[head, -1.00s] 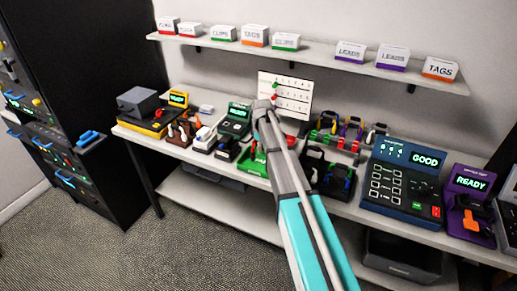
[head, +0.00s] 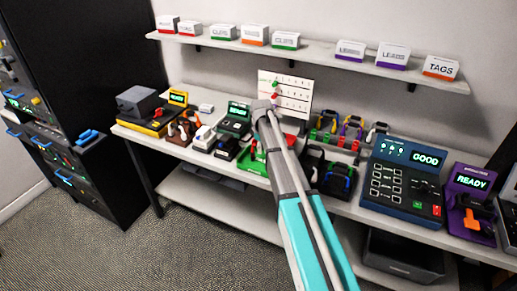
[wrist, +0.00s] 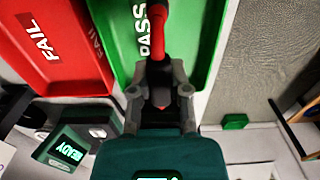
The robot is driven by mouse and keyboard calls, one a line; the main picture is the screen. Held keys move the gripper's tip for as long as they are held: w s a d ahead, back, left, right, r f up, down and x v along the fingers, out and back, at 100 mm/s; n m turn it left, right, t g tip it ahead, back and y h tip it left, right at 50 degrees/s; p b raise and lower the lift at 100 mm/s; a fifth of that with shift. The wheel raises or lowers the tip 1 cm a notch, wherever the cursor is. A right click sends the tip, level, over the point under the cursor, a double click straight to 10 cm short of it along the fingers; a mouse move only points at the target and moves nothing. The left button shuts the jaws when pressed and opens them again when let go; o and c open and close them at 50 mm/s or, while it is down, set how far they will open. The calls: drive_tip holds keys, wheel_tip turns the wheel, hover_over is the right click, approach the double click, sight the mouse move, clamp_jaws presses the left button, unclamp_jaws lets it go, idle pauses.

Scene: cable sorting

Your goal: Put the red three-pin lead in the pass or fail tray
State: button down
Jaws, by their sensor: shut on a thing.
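My gripper (wrist: 160,92) is shut on the red lead (wrist: 159,72) in the wrist view. The pins cannot be made out. The green PASS tray (wrist: 205,30) lies beneath the lead. The red FAIL tray (wrist: 50,50) lies beside it on the left. In the head view, the green tray (head: 250,162) is partly hidden by my arm, and my gripper cannot be made out clearly.
In the head view, a blue tester reading GOOD (head: 403,183) and a purple device (head: 470,205) stand at right. A white chart board (head: 296,90) stands behind my arm.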

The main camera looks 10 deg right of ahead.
drive_tip(key=shift+f, duration=0.15)
idle(0.3)
drive_tip(key=c, duration=0.5)
unclamp_jaws()
drive_tip(key=o, duration=0.5)
drive_tip(key=shift+r, duration=0.2)
drive_tip(key=shift+r+p, duration=3.85)
